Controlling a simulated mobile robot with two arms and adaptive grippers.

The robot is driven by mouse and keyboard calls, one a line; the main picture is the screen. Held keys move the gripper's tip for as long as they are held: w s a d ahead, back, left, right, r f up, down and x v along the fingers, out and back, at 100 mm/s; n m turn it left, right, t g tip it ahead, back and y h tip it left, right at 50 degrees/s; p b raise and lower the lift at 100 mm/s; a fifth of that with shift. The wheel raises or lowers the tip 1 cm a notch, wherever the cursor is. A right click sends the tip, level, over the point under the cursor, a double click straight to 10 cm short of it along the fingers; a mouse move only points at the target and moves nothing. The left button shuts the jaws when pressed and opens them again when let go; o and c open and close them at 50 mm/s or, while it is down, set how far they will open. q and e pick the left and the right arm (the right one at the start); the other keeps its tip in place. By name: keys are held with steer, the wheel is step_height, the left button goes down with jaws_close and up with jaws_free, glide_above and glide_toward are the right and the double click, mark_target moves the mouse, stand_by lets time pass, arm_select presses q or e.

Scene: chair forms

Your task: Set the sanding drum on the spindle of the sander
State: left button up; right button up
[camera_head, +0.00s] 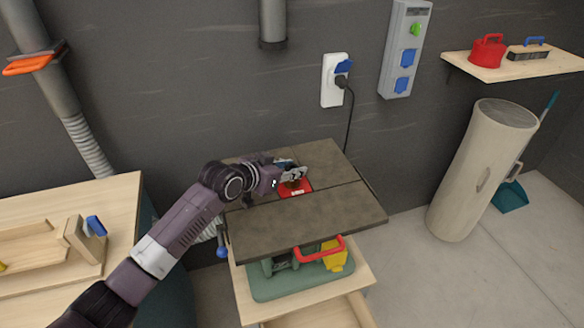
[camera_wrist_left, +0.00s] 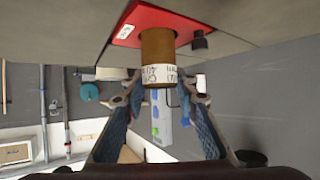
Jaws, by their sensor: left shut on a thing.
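My left gripper (camera_head: 292,174) is above the dark table top of the sander (camera_head: 310,217), at the red insert (camera_head: 300,190). In the left wrist view, the gripper (camera_wrist_left: 160,92) is shut on the brown sanding drum (camera_wrist_left: 157,48), which has a white printed band at its near end. The drum's far end overlaps the red insert (camera_wrist_left: 150,18) in that view; I cannot tell whether it touches it. A short dark cylinder (camera_wrist_left: 200,40) stands beside the drum, apart from it. The spindle is not clearly visible. My right gripper is not in view.
A wooden bench (camera_head: 110,200) with a wooden fixture is at the left. A beige cylinder (camera_head: 482,170) stands at the right. A wall shelf (camera_head: 510,66) holds a red object and a brush. A power cord (camera_head: 350,118) hangs behind the sander.

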arm_select(q)
steer(key=shift+f, duration=0.2)
steer(key=o, duration=1.3)
steer(key=v, duration=1.2)
steer(key=shift+s+f, duration=0.1)
